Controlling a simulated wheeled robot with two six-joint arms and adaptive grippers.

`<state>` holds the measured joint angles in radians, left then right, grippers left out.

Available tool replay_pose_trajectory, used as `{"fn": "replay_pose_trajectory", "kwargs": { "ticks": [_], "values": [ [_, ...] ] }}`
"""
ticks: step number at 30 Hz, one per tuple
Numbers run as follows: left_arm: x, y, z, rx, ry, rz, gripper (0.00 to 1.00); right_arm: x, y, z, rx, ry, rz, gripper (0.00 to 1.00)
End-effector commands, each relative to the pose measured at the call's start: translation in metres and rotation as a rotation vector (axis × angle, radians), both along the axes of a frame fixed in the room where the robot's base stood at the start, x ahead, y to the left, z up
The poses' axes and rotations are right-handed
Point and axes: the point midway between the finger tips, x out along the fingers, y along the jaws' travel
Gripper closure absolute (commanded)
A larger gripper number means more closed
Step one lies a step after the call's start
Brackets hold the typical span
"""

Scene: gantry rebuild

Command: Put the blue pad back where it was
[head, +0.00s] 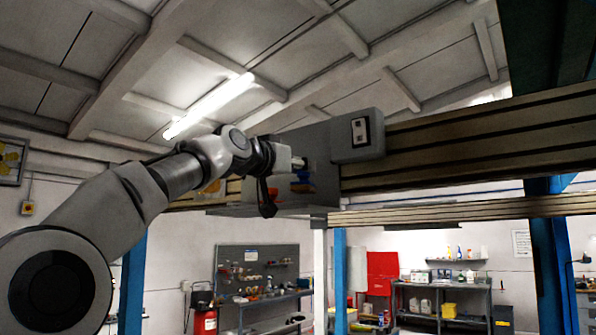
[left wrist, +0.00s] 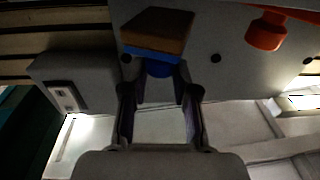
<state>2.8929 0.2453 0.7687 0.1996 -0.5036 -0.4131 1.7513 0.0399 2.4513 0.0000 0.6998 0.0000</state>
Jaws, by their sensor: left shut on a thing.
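The blue pad (left wrist: 150,54) shows in the left wrist view at the grey carriage face, right against a brown block (left wrist: 158,30). A rounded blue part of it lies between the fingertips of my left gripper (left wrist: 160,82), which is shut on it. In the head view the left gripper (head: 293,163) reaches the front of the grey carriage (head: 325,195), and a small patch of the blue pad (head: 303,187) shows just below it. I cannot tell whether the pad is seated or slightly off the face. My right gripper is not in view.
An orange-red knob (left wrist: 265,32) sticks out of the carriage face beside the pad. A grey box with a switch plate (head: 358,134) sits on the gantry beam (head: 480,140). Blue posts (head: 340,270) stand below. Workbenches and a red extinguisher (head: 205,320) are far behind.

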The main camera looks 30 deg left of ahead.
Motion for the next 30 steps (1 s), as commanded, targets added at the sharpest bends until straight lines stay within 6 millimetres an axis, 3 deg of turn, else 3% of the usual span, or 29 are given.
{"fn": "replay_pose_trajectory", "kwargs": {
  "ticks": [1, 4, 15, 16, 17, 18, 28, 30],
  "values": [
    [-0.003, 0.001, -0.016, -0.004, 0.002, -0.002, 1.00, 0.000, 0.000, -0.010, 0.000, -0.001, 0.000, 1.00],
    [-0.003, 0.001, -0.028, -0.003, 0.001, -0.001, 1.00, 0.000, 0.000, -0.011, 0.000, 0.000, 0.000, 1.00],
    [-0.003, 0.001, -0.035, -0.002, 0.000, 0.000, 1.00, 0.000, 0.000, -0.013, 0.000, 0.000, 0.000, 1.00],
    [-0.003, 0.001, -0.034, -0.002, 0.000, 0.000, 0.61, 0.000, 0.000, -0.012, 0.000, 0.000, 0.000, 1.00],
    [-0.003, 0.001, -0.033, -0.002, 0.000, 0.000, 0.50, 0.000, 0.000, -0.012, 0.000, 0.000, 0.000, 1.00],
    [-0.003, 0.001, -0.033, -0.002, 0.000, 0.000, 0.46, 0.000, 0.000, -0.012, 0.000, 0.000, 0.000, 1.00],
    [-0.003, 0.001, -0.029, -0.002, 0.000, 0.000, 0.46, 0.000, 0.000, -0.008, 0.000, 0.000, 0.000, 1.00],
    [-0.007, 0.001, -0.036, -0.001, -0.003, -0.001, 0.46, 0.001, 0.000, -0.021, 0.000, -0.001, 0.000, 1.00]
  ]
}}
